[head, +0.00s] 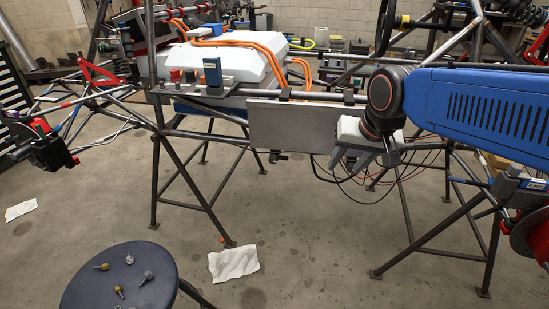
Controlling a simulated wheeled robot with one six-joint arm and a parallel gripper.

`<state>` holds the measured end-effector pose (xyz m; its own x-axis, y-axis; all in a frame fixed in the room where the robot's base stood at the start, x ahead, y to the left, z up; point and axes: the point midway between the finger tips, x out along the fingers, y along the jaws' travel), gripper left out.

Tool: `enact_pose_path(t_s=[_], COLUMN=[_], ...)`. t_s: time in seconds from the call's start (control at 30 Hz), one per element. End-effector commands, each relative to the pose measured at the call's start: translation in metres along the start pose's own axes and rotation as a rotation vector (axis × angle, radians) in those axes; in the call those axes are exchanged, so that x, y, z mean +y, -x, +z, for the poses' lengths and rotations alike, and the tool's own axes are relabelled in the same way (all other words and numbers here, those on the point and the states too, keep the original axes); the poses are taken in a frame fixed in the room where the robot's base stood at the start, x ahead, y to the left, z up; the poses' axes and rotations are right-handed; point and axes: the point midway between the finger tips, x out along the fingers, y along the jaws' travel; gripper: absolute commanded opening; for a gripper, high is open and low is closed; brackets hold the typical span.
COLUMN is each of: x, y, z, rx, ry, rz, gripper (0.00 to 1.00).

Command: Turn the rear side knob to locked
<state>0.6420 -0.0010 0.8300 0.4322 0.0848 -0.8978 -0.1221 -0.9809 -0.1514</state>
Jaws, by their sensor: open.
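The tube chassis (181,135) stands on dark trestle legs across the middle of the head view. A flat grey panel (290,124) hangs on its side rail. A small dark fitting (277,156) shows under the panel. I cannot tell which of these, if any, is the rear side knob. My gripper (350,161) is open and points down, right of the panel. It appears empty, and its fingers are partly hard to make out.
A white box (228,55) with orange cables (240,42) sits in the chassis. Thin dark cables (375,190) hang around my gripper. A dark round stool (120,280) with several small bolts stands at the lower left. White paper (233,263) lies on the open floor.

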Motion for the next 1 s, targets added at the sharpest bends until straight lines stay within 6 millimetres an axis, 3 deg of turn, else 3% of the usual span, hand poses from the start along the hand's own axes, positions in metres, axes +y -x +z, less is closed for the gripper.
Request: enact_pose_path(t_s=[0.1,0.3,0.5,0.77,1.0], x=[-0.032,-0.088,-0.133,-0.150,-0.152], y=[-0.011,-0.034,-0.052,-0.064,-0.095], z=[-0.033,-0.080,-0.108,-0.118,-0.117], rx=[-0.002,-0.004,-0.007,-0.009,-0.010], ry=[-0.037,-0.109,-0.164,-0.186,-0.185], rz=[-0.022,-0.059,-0.087,-0.097,-0.095], gripper=[0.42,0.42,0.42,0.42,0.42])
